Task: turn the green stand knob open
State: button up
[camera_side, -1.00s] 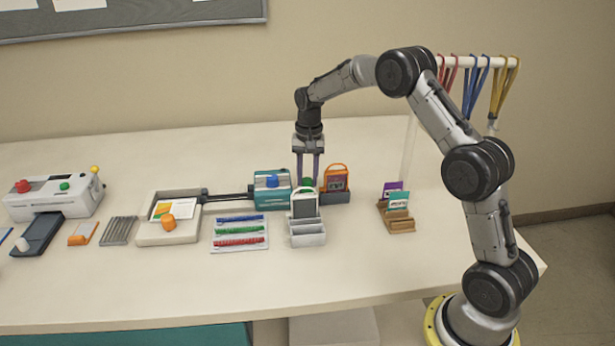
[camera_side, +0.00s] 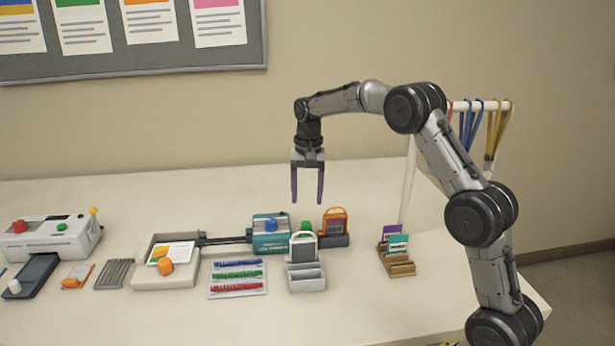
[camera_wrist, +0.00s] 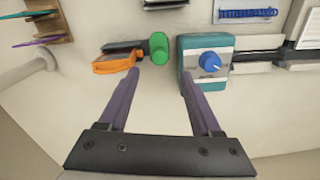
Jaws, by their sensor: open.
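The green stand knob (camera_side: 306,228) shows behind a grey-white badge holder in the side view, which hides its lower part. In the wrist view the green knob (camera_wrist: 159,48) lies beyond my fingertips, between the orange-framed tag and the teal box. I cannot tell how far it is turned. My gripper (camera_side: 307,202) points straight down above the knob, with clear space between fingertips and knob. In the wrist view my gripper (camera_wrist: 160,73) has its two fingers spread with nothing between them.
A teal box with a blue knob (camera_side: 271,225) stands close left of the green knob. An orange-framed tag (camera_side: 335,221) stands close right. The badge holder (camera_side: 306,282) is in front. A wooden card rack (camera_side: 396,262) is farther right. The table behind is clear.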

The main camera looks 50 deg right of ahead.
notch_tip(320, 180, up, 6)
jog(key=shift+f, duration=0.1)
dwell(0.4)
jog(key=s+a+r+n+t, duration=0.1)
jog(key=s+a+r+t, duration=0.15)
jog(key=a+r, duration=0.45)
jog(key=s+a+r+n+t, duration=0.1)
jog(key=s+a+r, duration=0.1)
jog(key=s+r, duration=0.3)
jog(key=s+a+r+n, duration=0.1)
jog(key=s+a+r, duration=0.15)
jog(key=s, duration=0.55)
jog(key=s+a+f+n+t, duration=0.1)
jog(key=s+a+f+n, duration=0.1)
jog(key=s, duration=0.4)
jog(key=s+a+f+n+t, duration=0.1)
jog(key=s+a+f+n, duration=0.1)
jog(key=s, duration=0.5)
jog(key=s+f+n, duration=0.4)
jog(key=f, duration=0.4)
jog(key=shift+s+f, duration=0.25)
jog(key=shift+f, duration=0.1)
